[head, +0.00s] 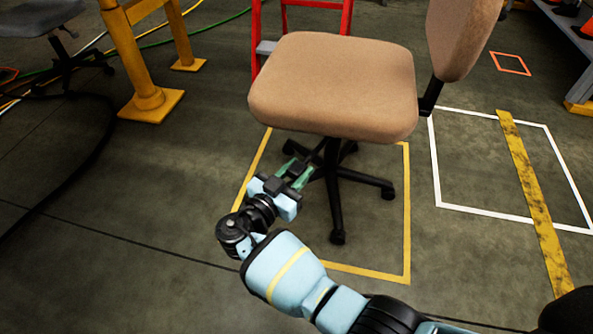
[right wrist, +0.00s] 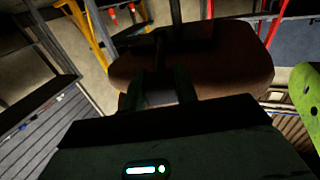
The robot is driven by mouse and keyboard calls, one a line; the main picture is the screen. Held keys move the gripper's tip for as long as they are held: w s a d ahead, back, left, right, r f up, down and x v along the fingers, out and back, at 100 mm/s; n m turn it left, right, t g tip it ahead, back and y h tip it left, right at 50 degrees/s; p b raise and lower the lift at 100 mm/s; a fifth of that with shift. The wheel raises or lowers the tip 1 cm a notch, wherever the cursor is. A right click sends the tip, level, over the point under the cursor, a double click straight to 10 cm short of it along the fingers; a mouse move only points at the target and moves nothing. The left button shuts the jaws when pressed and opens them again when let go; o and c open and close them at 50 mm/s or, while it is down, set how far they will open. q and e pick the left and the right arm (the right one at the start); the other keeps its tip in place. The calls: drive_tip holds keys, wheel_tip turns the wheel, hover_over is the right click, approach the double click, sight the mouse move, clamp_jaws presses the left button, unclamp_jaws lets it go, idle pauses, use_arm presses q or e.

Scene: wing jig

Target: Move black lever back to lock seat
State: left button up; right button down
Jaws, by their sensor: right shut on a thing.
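The office chair with a tan seat (head: 335,82) stands on a black star base (head: 338,195) in the middle of the head view. My right gripper (head: 299,171) reaches under the seat's front left, and its greenish fingers are near the chair's base in the picture. In the right wrist view, the seat's dark underside (right wrist: 215,62) fills the middle, and the fingers (right wrist: 162,88) are closed around a thin dark piece, the black lever (right wrist: 158,55). The lever is hidden by the seat in the head view. My left gripper is not in view.
A yellow floor outline (head: 408,215) surrounds the chair. A red ladder (head: 318,14) stands close behind it, and a yellow metal post (head: 142,65) stands to the left. A white outline (head: 478,209) and yellow strip (head: 527,185) lie right. Floor at front left is clear.

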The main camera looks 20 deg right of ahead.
drive_tip(key=shift+w+a, duration=0.3)
drive_tip(key=shift+w, duration=0.05)
idle(0.3)
drive_tip(key=c, duration=1.1)
unclamp_jaws()
